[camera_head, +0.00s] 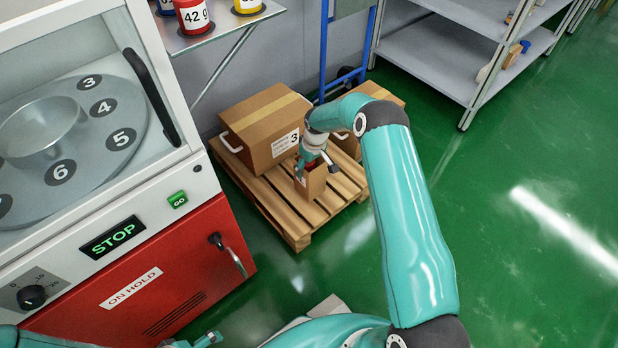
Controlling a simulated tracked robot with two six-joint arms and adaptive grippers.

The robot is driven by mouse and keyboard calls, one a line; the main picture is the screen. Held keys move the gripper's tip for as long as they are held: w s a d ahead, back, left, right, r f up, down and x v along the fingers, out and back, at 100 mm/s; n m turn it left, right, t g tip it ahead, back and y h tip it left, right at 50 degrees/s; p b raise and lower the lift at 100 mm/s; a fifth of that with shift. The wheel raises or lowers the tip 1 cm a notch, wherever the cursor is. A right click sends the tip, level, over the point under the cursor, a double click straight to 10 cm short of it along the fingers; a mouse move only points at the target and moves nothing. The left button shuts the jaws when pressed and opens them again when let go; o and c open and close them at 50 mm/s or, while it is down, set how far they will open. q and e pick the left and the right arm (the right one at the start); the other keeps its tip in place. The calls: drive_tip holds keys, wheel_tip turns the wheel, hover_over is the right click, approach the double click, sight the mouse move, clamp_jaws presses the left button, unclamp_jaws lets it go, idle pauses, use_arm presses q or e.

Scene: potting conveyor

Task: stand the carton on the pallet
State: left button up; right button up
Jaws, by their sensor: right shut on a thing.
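The wooden pallet (287,217) lies on the green floor in the middle of the view. My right gripper (313,165) is over the pallet, pointing down, shut on a small brown carton (311,185). The gripper hides the carton's top. Part of my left gripper (207,340) shows at the bottom edge, and its jaws are not clear.
A large carton (262,118) marked 3 stands on the pallet, left of the small carton. Another box (383,92) is behind my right wrist. A red and white machine (150,275) is at left, grey shelves (440,62) at back right. The floor at right is clear.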

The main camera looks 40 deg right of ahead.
drive_tip(key=shift+f+b, duration=0.7)
drive_tip(key=shift+f, duration=1.95)
drive_tip(key=o, duration=1.4)
